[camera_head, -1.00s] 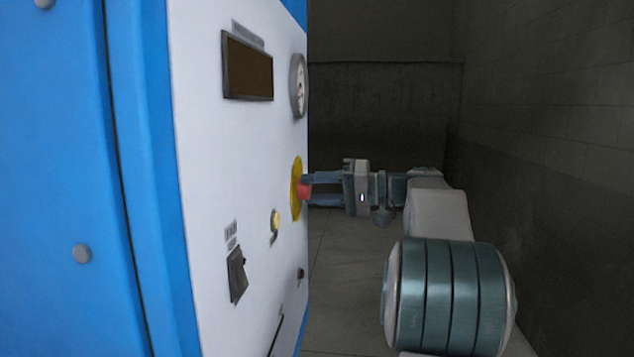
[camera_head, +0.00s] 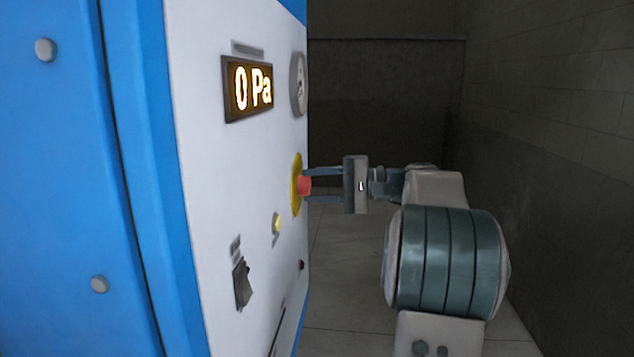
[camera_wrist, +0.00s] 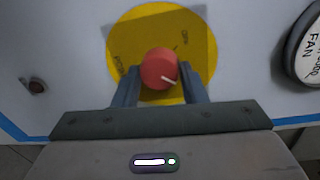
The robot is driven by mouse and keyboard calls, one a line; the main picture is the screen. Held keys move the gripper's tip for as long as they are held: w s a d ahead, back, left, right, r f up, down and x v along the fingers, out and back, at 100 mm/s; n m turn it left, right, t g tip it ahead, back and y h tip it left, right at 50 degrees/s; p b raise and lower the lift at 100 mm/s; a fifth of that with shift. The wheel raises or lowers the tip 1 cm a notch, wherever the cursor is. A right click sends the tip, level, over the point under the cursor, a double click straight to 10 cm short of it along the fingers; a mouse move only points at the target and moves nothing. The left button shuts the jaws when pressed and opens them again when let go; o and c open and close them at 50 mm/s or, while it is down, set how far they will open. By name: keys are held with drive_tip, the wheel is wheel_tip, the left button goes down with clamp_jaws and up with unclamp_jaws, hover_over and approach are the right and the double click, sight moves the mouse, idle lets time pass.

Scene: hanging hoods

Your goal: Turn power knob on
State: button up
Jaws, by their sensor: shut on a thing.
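The power knob (camera_head: 304,185) is red and sits on a round yellow plate (camera_head: 296,186) on the white front panel. In the wrist view the red knob (camera_wrist: 160,69) shows a pale pointer line that slants to the lower right, over the yellow plate (camera_wrist: 122,42). My gripper (camera_head: 312,185) reaches the panel from the right. In the wrist view its fingers (camera_wrist: 160,86) stand on either side of the knob and are shut on it. The display (camera_head: 248,88) on the panel is lit and reads "0 Pa".
A yellow button (camera_head: 276,223) and a dark rocker switch (camera_head: 242,284) are lower on the panel. Grey floor lies open right of the blue cabinet (camera_head: 60,180).

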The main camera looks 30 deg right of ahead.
idle(0.3)
drive_tip(key=o, duration=1)
drive_tip(key=shift+c, duration=0.2)
drive_tip(key=f+b+v, duration=0.1)
drive_tip(key=b+v, duration=0.1)
drive_tip(key=v, duration=1.1)
drive_tip(key=shift+s+d+r, duration=0.25)
drive_tip(key=shift+d+r, duration=0.1)
drive_tip(key=shift+r, duration=0.1)
